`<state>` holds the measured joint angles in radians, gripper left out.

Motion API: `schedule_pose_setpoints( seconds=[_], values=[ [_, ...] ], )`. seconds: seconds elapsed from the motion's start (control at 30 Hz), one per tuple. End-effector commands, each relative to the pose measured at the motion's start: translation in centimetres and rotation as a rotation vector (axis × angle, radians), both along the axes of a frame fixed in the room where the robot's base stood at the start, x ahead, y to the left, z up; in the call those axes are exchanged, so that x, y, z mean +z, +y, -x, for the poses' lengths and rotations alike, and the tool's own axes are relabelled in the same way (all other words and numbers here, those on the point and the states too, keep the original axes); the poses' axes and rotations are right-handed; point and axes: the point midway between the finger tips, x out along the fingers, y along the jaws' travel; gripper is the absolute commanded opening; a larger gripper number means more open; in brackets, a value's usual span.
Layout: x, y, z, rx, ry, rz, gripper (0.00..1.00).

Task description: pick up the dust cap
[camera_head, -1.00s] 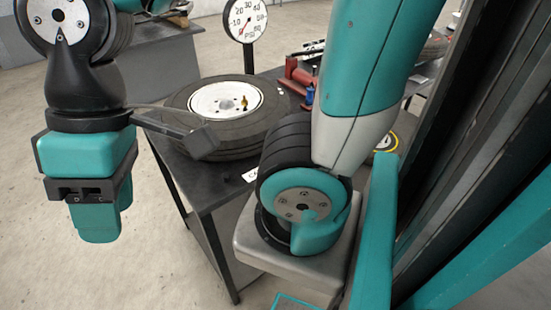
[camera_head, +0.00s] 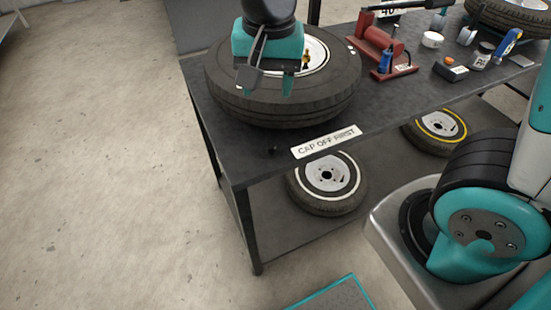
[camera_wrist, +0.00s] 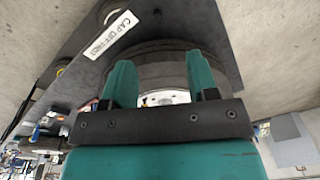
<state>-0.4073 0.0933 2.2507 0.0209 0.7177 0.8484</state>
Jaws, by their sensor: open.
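A small black piece that looks like the dust cap (camera_head: 272,149) lies on the dark table top, near its front left corner, left of a "CAP OFF FIRST" label (camera_head: 325,142). My gripper (camera_head: 268,84) is above the left part of the big tyre (camera_head: 225,95), behind and apart from the cap. In the wrist view its two teal fingers (camera_wrist: 162,75) are spread with nothing between them; the tyre shows beyond.
The tyre lies flat on the table, with a brass valve (camera_head: 306,60) by its white rim. A red pump (camera_head: 380,45), a blue-handled tool and several small items stand to the right. Wheels sit on the lower shelf (camera_head: 290,228). Floor on the left is clear.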

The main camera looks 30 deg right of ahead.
Motion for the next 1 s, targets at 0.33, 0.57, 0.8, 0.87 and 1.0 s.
schedule_pose_setpoints(
  seconds=[0.33,0.57,0.8,0.87,1.0],
  values=[
    [-6.5,-0.8,-4.0,-0.372,-0.036,0.098,0.54],
    [-11.7,-1.4,-4.4,-0.368,-0.035,0.097,0.54],
    [-15.6,-1.8,-4.9,-0.368,-0.037,0.095,0.54],
    [-16.0,-1.9,-4.9,-0.367,-0.039,0.094,0.54],
    [-16.9,-2.1,-4.9,-0.367,-0.037,0.095,0.54]
  ],
)
